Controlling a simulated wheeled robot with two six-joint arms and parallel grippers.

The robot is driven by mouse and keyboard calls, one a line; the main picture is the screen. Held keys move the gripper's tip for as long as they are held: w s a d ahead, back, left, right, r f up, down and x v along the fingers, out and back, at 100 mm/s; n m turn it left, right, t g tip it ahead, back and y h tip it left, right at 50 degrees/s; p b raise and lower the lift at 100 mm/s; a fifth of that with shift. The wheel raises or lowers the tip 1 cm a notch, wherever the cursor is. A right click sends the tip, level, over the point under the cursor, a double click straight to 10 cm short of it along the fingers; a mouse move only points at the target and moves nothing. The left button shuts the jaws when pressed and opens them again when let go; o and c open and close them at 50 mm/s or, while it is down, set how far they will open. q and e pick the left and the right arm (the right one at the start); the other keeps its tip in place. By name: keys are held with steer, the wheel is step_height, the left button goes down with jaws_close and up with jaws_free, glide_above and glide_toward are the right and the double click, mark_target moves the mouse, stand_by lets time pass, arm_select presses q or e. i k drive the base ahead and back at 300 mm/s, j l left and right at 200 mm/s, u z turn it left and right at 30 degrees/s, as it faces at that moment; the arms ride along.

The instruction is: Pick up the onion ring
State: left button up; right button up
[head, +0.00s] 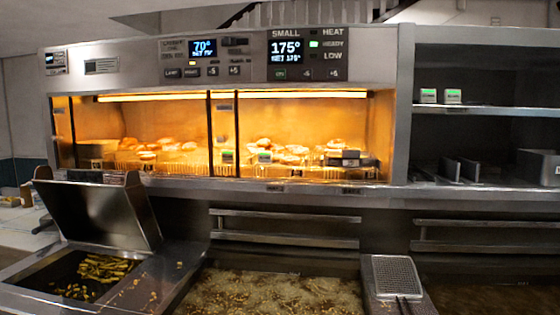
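I cannot pick out an onion ring with certainty. Several golden-brown fried pieces (290,150) lie on wire racks in the right bay of the lit warming cabinet, too small to tell by kind. More such pieces (165,145) lie in the left bay. Small light-brown bits (270,292) cover the fryer vat in front, and I cannot tell any ring shape among them. Neither of my grippers shows in the head view.
A steel bin (95,270) holding fries stands at the lower left, with a tilted metal panel (105,210) behind it. A mesh basket (395,275) lies right of the vat. Steel rails (285,230) run below the cabinet. Shelves (490,110) stand at right.

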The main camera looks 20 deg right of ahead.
mark_target(290, 161)
steer(key=i+j, duration=0.1)
steer(key=i+j+z, duration=0.1)
steer(key=z, duration=0.3)
steer(key=j+z, duration=0.35)
steer(key=i+l, duration=0.05)
